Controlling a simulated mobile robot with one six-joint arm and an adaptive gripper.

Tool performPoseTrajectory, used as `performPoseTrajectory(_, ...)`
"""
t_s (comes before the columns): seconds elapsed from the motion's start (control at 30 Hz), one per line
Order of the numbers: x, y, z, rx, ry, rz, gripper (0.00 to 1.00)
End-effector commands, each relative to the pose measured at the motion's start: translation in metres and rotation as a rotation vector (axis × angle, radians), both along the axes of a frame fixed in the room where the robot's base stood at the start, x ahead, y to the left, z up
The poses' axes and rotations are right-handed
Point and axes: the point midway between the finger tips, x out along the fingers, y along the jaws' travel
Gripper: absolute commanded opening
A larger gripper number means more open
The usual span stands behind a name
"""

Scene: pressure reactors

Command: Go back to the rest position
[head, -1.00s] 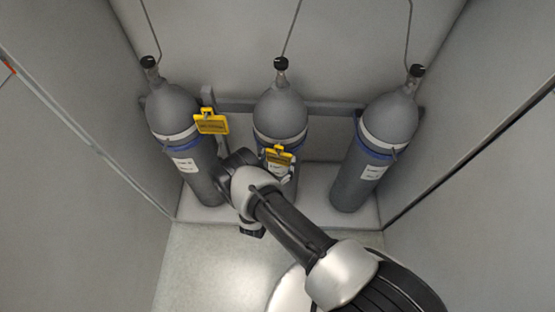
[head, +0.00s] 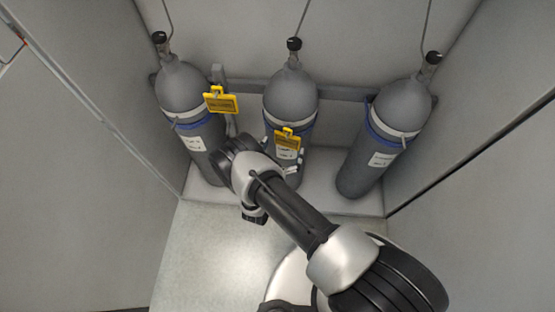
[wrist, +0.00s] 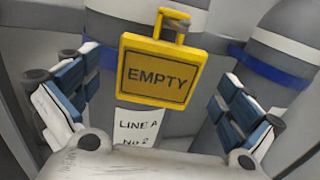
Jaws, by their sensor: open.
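My gripper (wrist: 155,88) is open, its two fingers apart at the left and right of the wrist view. Between and beyond them, a yellow tag (wrist: 158,72) reading EMPTY hangs in front of the middle gas cylinder (wrist: 150,20). A white label (wrist: 136,128) with LINE A No 2 shows below the tag. In the head view, my gripper (head: 292,167) is small and partly hidden by my wrist, just below the same tag (head: 288,139) at the middle cylinder (head: 290,95). I see nothing held between the fingers.
A left cylinder (head: 183,92) and a right cylinder (head: 402,105) stand on either side, along a grey rail (head: 345,94). Another yellow tag (head: 221,101) hangs beside the left cylinder. Pale walls close in left and right. The floor (head: 205,250) at front left is clear.

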Motion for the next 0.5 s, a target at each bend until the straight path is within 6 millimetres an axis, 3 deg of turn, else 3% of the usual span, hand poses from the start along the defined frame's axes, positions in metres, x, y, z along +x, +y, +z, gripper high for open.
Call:
performPoseTrajectory(0.3,-0.066,0.022,0.000,-0.002,0.000,0.007,1.00)
performPoseTrajectory(0.5,-0.088,0.028,0.000,0.000,0.000,0.004,1.00)
